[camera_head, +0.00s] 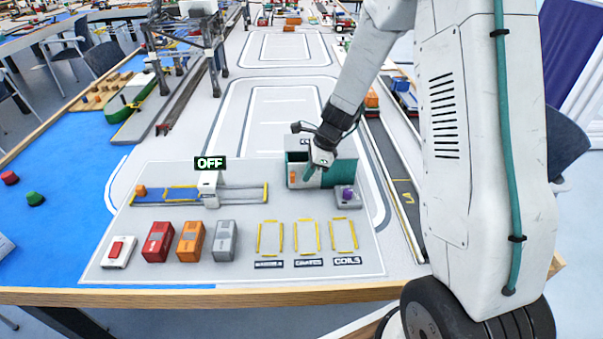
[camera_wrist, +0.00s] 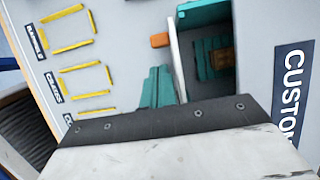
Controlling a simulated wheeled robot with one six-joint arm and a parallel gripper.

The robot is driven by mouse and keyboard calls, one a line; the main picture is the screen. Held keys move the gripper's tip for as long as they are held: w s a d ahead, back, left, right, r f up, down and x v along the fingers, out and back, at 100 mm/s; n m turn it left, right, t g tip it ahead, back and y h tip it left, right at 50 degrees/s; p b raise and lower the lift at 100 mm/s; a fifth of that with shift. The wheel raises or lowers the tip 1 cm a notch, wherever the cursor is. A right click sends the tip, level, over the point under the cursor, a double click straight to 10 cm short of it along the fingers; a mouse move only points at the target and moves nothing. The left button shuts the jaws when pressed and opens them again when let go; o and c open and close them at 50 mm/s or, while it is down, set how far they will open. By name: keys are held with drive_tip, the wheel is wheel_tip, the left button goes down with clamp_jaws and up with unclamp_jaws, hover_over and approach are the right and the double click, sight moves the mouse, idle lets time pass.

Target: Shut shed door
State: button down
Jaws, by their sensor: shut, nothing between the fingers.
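The shed (camera_head: 338,176) is a small teal and grey box on the board. Its pale door panel (camera_head: 299,183) stands at the front left with an orange handle (camera_head: 292,177). In the wrist view the door (camera_wrist: 178,62) shows nearly edge-on, with the handle (camera_wrist: 160,40) sticking out. The shed's dark teal inside (camera_wrist: 208,45) is visible behind it, with a brown item within. My gripper (camera_head: 308,174) is shut and empty, in front of the shed just right of the handle. Its teal fingers (camera_wrist: 156,88) appear beside the door; contact cannot be told.
A purple knob (camera_head: 347,194) on a grey base stands close right of the shed. A sign reading OFF (camera_head: 210,163) stands left. Red, orange and grey blocks (camera_head: 190,240) and yellow-outlined slots (camera_head: 307,236) lie in front. A "CUSTOMS" label (camera_wrist: 291,95) is behind the shed.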

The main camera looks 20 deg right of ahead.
drive_tip(key=shift+s+d+r, duration=0.15)
drive_tip(key=shift+d, duration=0.45)
drive_tip(key=shift+s+d+r, duration=0.1)
drive_tip(key=shift+s+d, duration=0.05)
drive_tip(key=shift+d, duration=0.4)
drive_tip(key=v, duration=0.9)
drive_tip(key=s+a+r+n+h, duration=0.1)
drive_tip(key=s+r+n, duration=0.4)
drive_tip(key=s, duration=0.5)
drive_tip(key=s+a+r+n+h, duration=0.1)
drive_tip(key=s+a+r+n, duration=0.2)
drive_tip(key=s+r+n, duration=0.3)
drive_tip(key=s+a+r+n+h, duration=0.2)
drive_tip(key=s+r+n, duration=0.3)
drive_tip(key=s+n, duration=0.5)
drive_tip(key=s, duration=0.4)
drive_tip(key=shift+s+a+r+n, duration=0.2)
drive_tip(key=shift+s+a+n, duration=0.1)
drive_tip(key=shift+s+n, duration=0.1)
